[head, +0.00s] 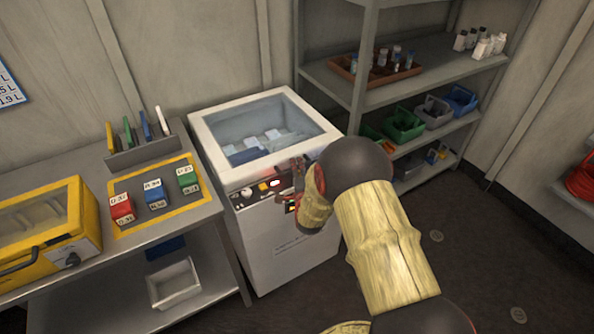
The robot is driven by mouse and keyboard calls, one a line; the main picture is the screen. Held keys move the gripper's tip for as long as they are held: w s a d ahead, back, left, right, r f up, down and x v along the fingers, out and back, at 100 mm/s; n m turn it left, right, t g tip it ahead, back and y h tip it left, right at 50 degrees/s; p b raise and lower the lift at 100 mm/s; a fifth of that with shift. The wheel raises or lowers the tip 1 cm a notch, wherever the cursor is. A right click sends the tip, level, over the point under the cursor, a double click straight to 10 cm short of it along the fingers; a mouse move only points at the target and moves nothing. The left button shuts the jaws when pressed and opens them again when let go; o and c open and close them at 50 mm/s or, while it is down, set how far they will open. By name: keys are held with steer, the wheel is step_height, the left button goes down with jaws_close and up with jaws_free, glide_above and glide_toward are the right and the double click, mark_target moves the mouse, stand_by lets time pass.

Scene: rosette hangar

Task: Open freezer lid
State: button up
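The white chest freezer (285,245) stands between the workbench and the shelving. Its lid (203,131), a white frame around a glass pane, appears shut. Blue and pale items show dimly through the glass. My gripper (292,178) is at the front edge of the lid, right of the middle, close to the control strip. My arm comes in from the lower right and hides the freezer's front right corner. The fingers are small and partly hidden, so their opening and any contact are unclear.
The workbench (95,262) at left holds a yellow case (45,235), labelled red, blue and green blocks, and a rack of upright panels (140,150). Grey shelving (430,75) with a brown tray and bins stands close at right. Floor at lower right is clear.

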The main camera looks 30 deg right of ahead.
steer(key=shift+w+d, duration=0.1)
steer(key=shift+w, duration=0.1)
steer(key=shift+c, duration=0.8)
jaws_close()
